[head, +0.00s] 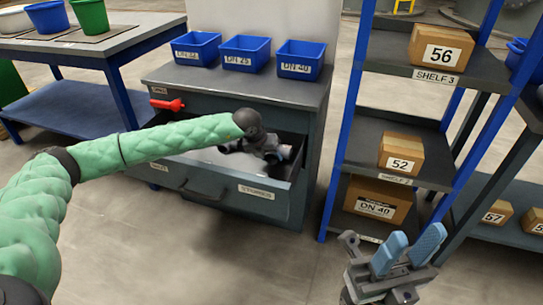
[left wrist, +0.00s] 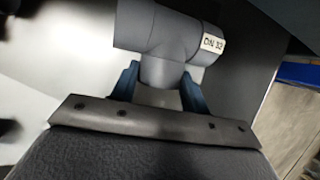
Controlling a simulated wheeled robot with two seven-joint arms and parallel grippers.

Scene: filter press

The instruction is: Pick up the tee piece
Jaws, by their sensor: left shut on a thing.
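The tee piece (left wrist: 178,35) is a grey pipe fitting with a white label reading DN 32, seen close in the left wrist view. My left gripper (left wrist: 159,78) is shut on it, with a blue finger on each side of its short branch. In the head view my left gripper (head: 268,152) is at the open drawer (head: 240,192) of the grey cabinet, and the wrist largely hides the tee there. I cannot tell whether the tee touches the drawer floor. My right gripper (head: 402,252) is open and empty at the lower right, with blue fingers apart.
Three blue bins (head: 245,53) labelled DN stand on the cabinet top (head: 240,86). A red handle-like part (head: 167,104) lies at the cabinet's left. A blue-framed shelf (head: 395,140) with numbered cartons stands to the right. Bare floor lies in front of the drawer.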

